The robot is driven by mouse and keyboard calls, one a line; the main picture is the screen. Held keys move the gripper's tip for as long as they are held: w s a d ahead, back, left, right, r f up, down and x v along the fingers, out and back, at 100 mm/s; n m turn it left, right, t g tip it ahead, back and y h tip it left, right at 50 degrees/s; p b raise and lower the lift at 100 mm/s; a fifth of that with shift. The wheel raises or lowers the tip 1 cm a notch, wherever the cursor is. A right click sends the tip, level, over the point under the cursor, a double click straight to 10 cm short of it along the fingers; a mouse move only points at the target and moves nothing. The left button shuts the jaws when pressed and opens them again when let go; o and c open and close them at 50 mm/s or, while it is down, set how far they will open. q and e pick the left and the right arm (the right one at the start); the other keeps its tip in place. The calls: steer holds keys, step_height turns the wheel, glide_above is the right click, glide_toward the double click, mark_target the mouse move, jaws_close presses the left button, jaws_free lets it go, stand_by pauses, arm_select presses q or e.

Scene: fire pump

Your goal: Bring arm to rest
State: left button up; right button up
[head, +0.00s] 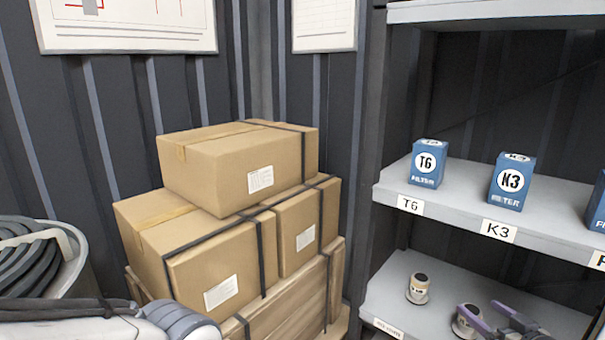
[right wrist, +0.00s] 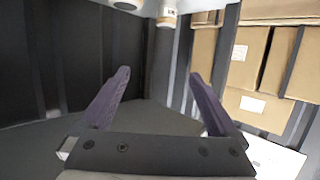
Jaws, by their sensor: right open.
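My right gripper (head: 490,317) shows at the bottom right of the head view, in front of the lower shelf. In the right wrist view its two purple fingers (right wrist: 158,76) are spread wide with nothing between them. A small white and tan cylinder (head: 466,322) appears beside the fingers in the head view; I cannot tell whether they touch. Another such cylinder (head: 419,288) stands further left on the lower shelf (head: 385,291). A pale arm link of mine crosses the bottom left, but my left gripper is not in view.
Blue filter boxes T6 (head: 427,164) and K3 (head: 511,182) stand on the labelled upper shelf (head: 455,212); a third is cut off at the right edge. Strapped cartons (head: 240,165) are stacked left of the shelves. A tub of coiled black hose (head: 75,262) is at far left.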

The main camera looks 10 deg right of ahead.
steer(key=w+a+f+n+g+b, duration=0.2)
steer(key=w+a+g+b, duration=0.15)
steer(key=a, duration=0.65)
steer(key=w+a+f+n+g+b, duration=0.2)
steer(key=w+a+f+g, duration=0.15)
steer(key=a, duration=0.65)
steer(key=s+a+n+g+y+b, duration=0.1)
steer(key=s+a, duration=0.2)
steer(key=a, duration=0.3)
steer(key=s+a+g+b, duration=0.1)
steer(key=s+a, duration=0.3)
steer(key=a, duration=0.2)
steer(key=s+a+f+n+g+y+b, duration=0.1)
steer(key=s+a+n+g, duration=0.15)
steer(key=s+a, duration=0.4)
steer(key=s+a+n+g+b, duration=0.1)
steer(key=s+a+g+b, duration=0.15)
steer(key=s, duration=0.75)
step_height(320, 180, up, 34)
steer(key=s+a+p, duration=0.1)
steer(key=p, duration=3.3)
steer(key=shift+f+g+p, duration=0.15)
steer(key=shift+g+p, duration=0.15)
steer(key=shift+p, duration=0.05)
steer(key=shift+c, duration=0.3)
